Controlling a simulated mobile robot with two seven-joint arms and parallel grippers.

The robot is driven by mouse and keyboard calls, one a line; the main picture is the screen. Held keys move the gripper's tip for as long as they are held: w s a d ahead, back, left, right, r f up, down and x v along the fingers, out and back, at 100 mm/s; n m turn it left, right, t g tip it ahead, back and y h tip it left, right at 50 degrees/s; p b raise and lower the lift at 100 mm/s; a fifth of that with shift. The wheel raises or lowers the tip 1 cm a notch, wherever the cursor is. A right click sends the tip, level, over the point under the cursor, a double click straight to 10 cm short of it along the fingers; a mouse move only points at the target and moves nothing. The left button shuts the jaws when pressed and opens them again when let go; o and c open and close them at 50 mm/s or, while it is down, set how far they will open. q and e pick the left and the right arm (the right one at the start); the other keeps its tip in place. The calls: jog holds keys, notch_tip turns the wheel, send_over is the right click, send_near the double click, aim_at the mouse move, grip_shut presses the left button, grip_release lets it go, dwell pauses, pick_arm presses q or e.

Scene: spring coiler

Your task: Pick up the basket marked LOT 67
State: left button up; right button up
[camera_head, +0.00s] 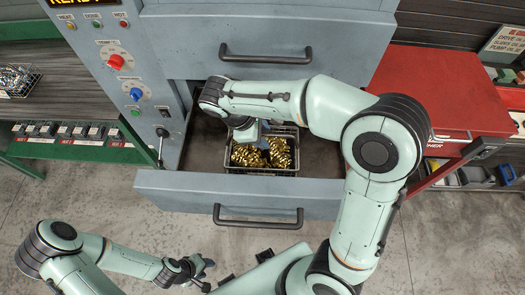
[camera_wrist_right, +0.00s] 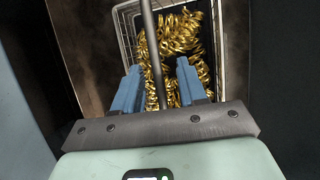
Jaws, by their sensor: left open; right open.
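A wire basket (camera_head: 262,171) filled with gold-coloured springs sits in the open drawer (camera_head: 165,181) of the grey machine. No LOT 67 marking is legible on it. My right gripper (camera_head: 263,141) is over the basket, its hand partly hiding the far side. In the right wrist view, the open blue fingers (camera_wrist_right: 160,88) stand apart on either side of a thin grey bar (camera_wrist_right: 152,50), which looks like the basket's handle. The basket (camera_wrist_right: 226,40) and springs show below. My left gripper (camera_head: 205,272) is open and empty, low in the head view, away from the basket.
The drawer front with its black handle (camera_head: 258,217) lies on the near side of the basket. The machine body (camera_head: 265,40) rises behind. Another wire basket (camera_head: 18,80) stands on the left bench. A red cabinet (camera_head: 435,90) is at right.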

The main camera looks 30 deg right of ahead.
jog(key=shift+x, duration=1.05)
jog(key=shift+f, duration=0.2)
grip_shut()
dwell(1.2)
